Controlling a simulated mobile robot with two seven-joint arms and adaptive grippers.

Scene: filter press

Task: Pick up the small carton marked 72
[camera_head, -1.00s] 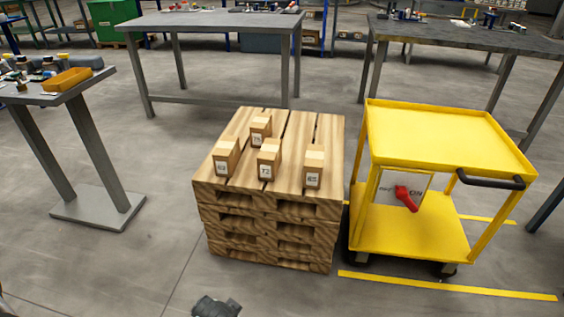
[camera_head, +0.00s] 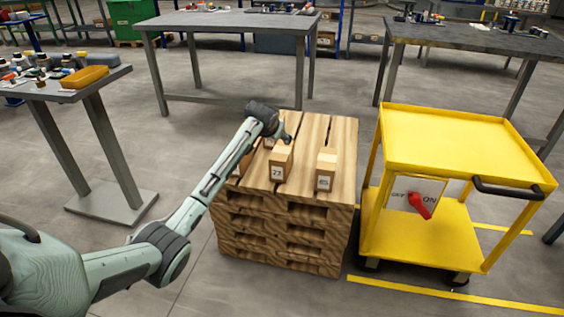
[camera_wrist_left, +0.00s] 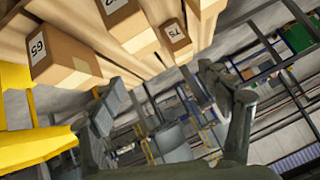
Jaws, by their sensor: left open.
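The small carton marked 72 (camera_head: 280,164) is a brown box with a white label, standing upright on the wooden pallet stack (camera_head: 285,225). In the left wrist view the 72 carton (camera_wrist_left: 130,28) is at the top, cut off by the frame edge. My left gripper (camera_head: 277,129) is open and empty, above and behind this carton, not visibly touching it. Its spread fingers show in the left wrist view (camera_wrist_left: 162,92). My right gripper is not in view.
A carton apparently marked 65 (camera_head: 326,170) stands to the right. The 75 carton (camera_wrist_left: 176,38) stands behind, mostly hidden in the head view. A yellow cart (camera_head: 455,140) stands right of the pallet; grey tables surround the area.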

